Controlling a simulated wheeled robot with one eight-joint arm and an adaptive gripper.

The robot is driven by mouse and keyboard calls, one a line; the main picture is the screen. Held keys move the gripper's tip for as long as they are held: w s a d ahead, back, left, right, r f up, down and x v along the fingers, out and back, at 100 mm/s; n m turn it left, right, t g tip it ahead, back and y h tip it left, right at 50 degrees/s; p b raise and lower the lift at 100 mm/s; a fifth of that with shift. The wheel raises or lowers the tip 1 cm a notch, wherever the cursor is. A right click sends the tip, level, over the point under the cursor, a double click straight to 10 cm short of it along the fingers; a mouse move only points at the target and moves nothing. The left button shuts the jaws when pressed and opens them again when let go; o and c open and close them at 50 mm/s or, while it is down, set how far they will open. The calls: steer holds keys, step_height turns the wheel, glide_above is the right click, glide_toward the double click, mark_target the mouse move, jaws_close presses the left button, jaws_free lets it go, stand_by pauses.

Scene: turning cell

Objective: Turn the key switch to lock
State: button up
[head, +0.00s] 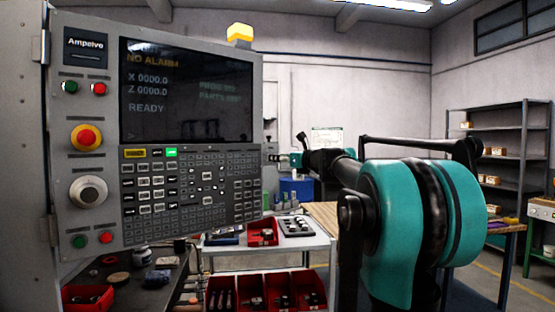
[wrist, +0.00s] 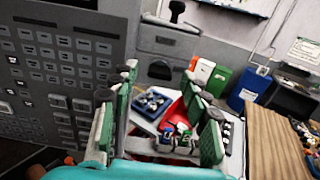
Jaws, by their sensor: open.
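The grey control panel (head: 190,150) fills the left of the head view, with a lit screen, a keypad, a red emergency button (head: 87,138), a grey round dial (head: 88,191) and green and red push buttons. I cannot make out a key switch for certain in either view. The panel's keypad side (wrist: 65,70) also shows at the left of the wrist view. My gripper (wrist: 160,82) is open, its two green-and-grey finger pairs apart with nothing held between them. In the head view its end is small and partly hidden beside the panel's right edge.
A white cart (head: 318,242) with red bins (head: 262,232) and small parts stands beyond the panel. A wooden bench (wrist: 275,145) is at the right of the wrist view, with a blue drum (wrist: 248,88) behind it. Shelves (head: 500,155) stand at the far right.

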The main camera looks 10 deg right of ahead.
steer(key=shift+w+a, duration=0.3)
steer(key=shift+w, duration=0.2)
jaws_close()
